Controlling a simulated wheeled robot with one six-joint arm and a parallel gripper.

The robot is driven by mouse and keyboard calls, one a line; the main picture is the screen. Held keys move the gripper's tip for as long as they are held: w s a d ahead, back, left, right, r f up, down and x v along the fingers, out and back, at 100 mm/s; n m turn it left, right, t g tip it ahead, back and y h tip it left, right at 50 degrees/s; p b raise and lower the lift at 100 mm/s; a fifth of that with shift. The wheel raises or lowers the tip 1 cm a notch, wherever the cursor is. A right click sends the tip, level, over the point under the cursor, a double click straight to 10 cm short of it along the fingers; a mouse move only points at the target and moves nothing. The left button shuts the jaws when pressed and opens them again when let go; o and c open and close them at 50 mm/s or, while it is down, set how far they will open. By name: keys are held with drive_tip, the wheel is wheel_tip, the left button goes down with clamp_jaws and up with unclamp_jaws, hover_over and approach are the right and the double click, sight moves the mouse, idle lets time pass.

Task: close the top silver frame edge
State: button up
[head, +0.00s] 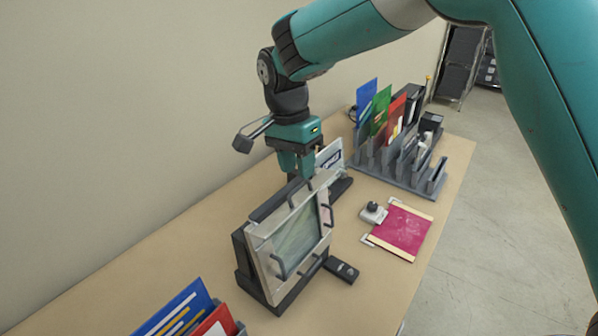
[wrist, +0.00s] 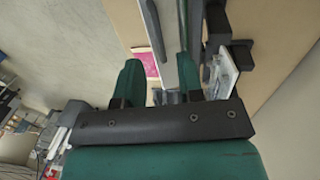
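A silver frame (head: 258,258) with a greenish sheet in it leans upright in a dark stand on the table. Dark handles show on its edges. In the wrist view my gripper's fingers (wrist: 172,72) stand apart. A silver strip (wrist: 162,48) with a dark bar shows beyond and between them. I cannot tell whether a finger touches the edge, or how far the edge is swung.
A small black device (head: 341,269) lies right of the stand. A magenta sheet (head: 402,229) and a grey clamp-like piece (head: 373,212) lie further right. A grey rack (head: 398,170) with coloured folders stands behind. More folders (head: 180,312) stand front left. The wall is close on the left.

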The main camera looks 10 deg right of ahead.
sight(300, 185)
drive_tip(key=shift+s+d+f+p, duration=0.1)
drive_tip(key=shift+f+p, duration=0.05)
drive_tip(key=shift+f, duration=0.65)
drive_tip(key=shift+s+d+f+p, duration=0.1)
drive_tip(key=shift+f+p, duration=0.05)
drive_tip(key=shift+f, duration=0.6)
drive_tip(key=shift+c, duration=0.2)
clamp_jaws()
drive_tip(key=shift+f+b, duration=0.1)
drive_tip(key=shift+b, duration=0.35)
